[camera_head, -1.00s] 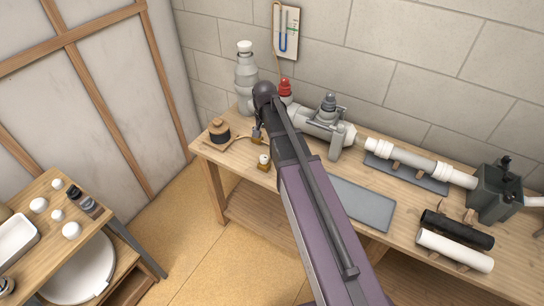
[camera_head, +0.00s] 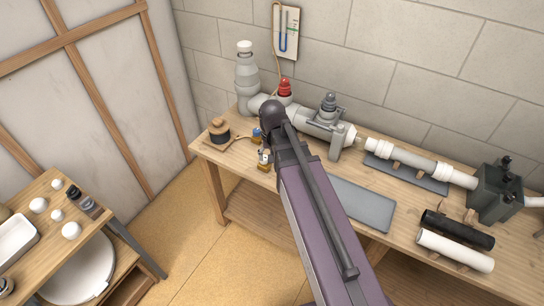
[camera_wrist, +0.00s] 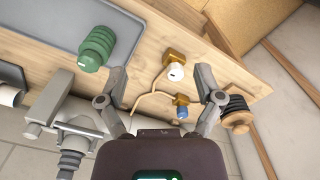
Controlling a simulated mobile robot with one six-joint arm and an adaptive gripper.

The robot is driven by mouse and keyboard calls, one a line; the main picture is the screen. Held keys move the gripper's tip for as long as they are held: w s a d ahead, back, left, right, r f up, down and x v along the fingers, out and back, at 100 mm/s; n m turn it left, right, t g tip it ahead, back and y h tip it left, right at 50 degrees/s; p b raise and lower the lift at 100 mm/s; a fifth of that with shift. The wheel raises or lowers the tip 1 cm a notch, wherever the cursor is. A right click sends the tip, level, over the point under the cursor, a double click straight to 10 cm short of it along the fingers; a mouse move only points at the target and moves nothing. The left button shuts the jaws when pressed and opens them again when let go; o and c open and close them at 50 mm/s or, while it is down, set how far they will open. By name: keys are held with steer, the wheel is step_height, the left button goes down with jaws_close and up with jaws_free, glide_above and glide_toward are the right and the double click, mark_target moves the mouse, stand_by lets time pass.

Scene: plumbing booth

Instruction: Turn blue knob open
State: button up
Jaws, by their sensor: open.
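The blue knob (camera_head: 257,134) sits on a small brass fitting near the left end of the workbench. In the wrist view the blue knob (camera_wrist: 182,113) appears between my fingers, closer to the right-hand finger. My gripper (camera_wrist: 160,76) is open, with nothing between its fingertips. I cannot tell how far above the knob it is. A second brass fitting with a white knob (camera_wrist: 175,72) stands close by, ahead of the blue one in the wrist view. In the head view my arm hides most of the gripper.
A dark spool (camera_wrist: 238,108) stands beside the right-hand finger. A green ribbed part (camera_wrist: 97,47) and a grey mat (camera_wrist: 60,20) lie to the left. Grey pipework with a red knob (camera_head: 285,87) runs along the wall.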

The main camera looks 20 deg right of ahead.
steer(key=n, duration=0.2)
glide_above(256, 130)
steer(key=shift+d+r+p, duration=0.1)
steer(key=shift+r+p, duration=0.25)
steer(key=shift+f, duration=0.1)
step_height(256, 130, down, 14)
steer(key=b, duration=1.3)
steer(key=shift+r+b, duration=0.2)
steer(key=shift+b, duration=0.2)
steer(key=c, duration=1.2)
